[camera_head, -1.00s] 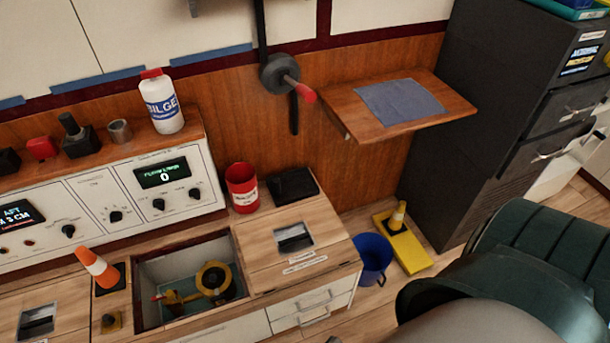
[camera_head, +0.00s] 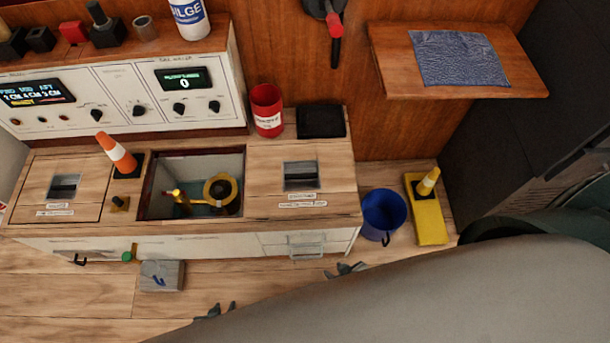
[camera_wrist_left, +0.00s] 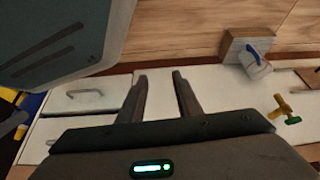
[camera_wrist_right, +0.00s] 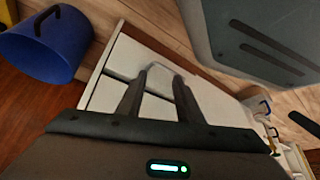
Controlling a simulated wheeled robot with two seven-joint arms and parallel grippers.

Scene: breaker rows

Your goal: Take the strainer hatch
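Two wooden hatches with dark recessed pulls lie in the counter top, a left hatch (camera_head: 62,190) and a right hatch (camera_head: 301,176). Their labels are too small to read, so I cannot tell which is the strainer hatch. Between them is an open bay (camera_head: 192,168) with a yellow fitting (camera_head: 221,190) inside. My left gripper (camera_head: 215,312) is open and empty in front of the counter; its fingers show in the left wrist view (camera_wrist_left: 160,85). My right gripper (camera_head: 345,269) is open and empty near the drawers; its fingers show in the right wrist view (camera_wrist_right: 160,82).
A red can (camera_head: 267,109) and a black pad (camera_head: 321,121) are behind the right hatch. A blue bucket (camera_head: 383,214) and yellow stand (camera_head: 430,218) are right of the counter. A grey block (camera_head: 161,276) is in front.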

